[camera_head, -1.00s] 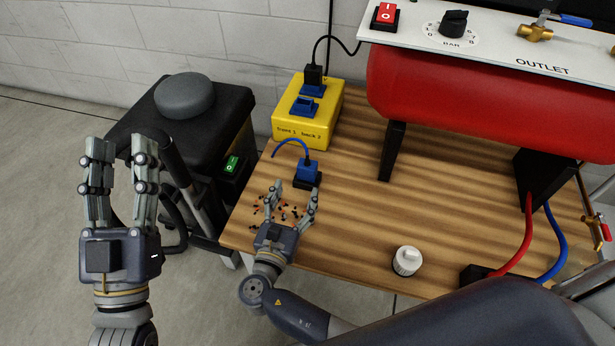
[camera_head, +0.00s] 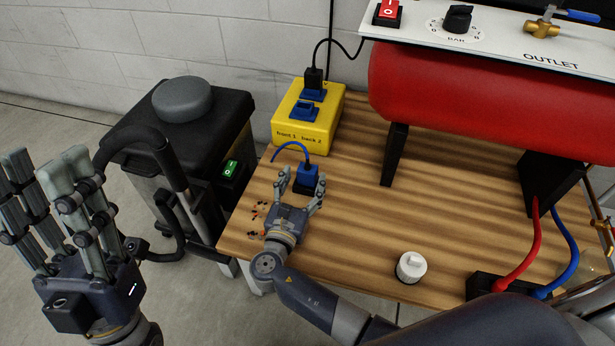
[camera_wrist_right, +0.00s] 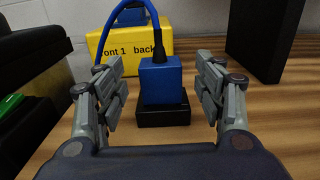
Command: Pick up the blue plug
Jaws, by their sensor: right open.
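The blue plug (camera_head: 307,176) stands upright in a small black base (camera_head: 303,189) on the wooden table, with a blue cable curving from its top to the left. My right gripper (camera_head: 304,182) is open, with its fingers on either side of the plug. In the right wrist view the blue plug (camera_wrist_right: 163,82) sits between the open fingers (camera_wrist_right: 165,92), with a gap on both sides. My left gripper (camera_head: 45,190) is at the far left, over the floor beside the table; its fingers look spread and empty.
A yellow socket box (camera_head: 310,125) with a black plug in it stands behind. Small bits (camera_head: 258,215) lie left of my right gripper. A white knob (camera_head: 411,267) stands at the table's front. A red tank (camera_head: 470,90) and its black leg (camera_head: 394,155) are to the right.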

